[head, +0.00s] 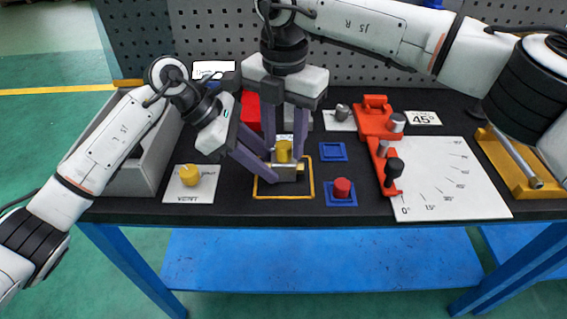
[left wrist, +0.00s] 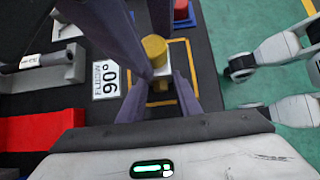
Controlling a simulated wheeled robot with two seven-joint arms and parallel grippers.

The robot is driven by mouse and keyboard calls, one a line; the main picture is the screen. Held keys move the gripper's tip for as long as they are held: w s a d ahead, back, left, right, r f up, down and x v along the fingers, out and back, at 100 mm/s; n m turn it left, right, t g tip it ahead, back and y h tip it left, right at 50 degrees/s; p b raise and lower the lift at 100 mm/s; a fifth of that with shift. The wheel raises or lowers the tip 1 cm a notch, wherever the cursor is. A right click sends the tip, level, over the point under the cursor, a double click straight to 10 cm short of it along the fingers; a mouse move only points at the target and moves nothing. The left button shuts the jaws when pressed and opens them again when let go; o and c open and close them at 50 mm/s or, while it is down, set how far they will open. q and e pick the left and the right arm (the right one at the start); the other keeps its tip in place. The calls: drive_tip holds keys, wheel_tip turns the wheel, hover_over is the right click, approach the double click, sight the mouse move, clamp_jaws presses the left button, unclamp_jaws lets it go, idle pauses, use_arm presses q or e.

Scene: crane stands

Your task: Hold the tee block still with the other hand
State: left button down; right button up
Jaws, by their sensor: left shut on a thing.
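The tee block (head: 289,172) is a small metal fitting with a yellow cap (head: 284,151) on top. It stands upright inside a yellow outlined square on the bench. My left gripper (head: 270,172) reaches in low from the left and is shut on the block. In the left wrist view the left fingers (left wrist: 162,92) close on the block below the yellow cap (left wrist: 155,50). My right gripper (head: 285,150) points down from above, one finger on each side of the yellow cap. Whether its fingers press on the cap is unclear. The fingers hide much of the block.
A yellow knob (head: 189,175) on a white card stands left, near a grey bin (head: 128,170). A red plug (head: 342,188) sits on a blue pad right of the square. An orange fixture (head: 378,125) stands on the right beside a white angle board (head: 450,180).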

clamp_jaws()
drive_tip(key=shift+r, duration=0.15)
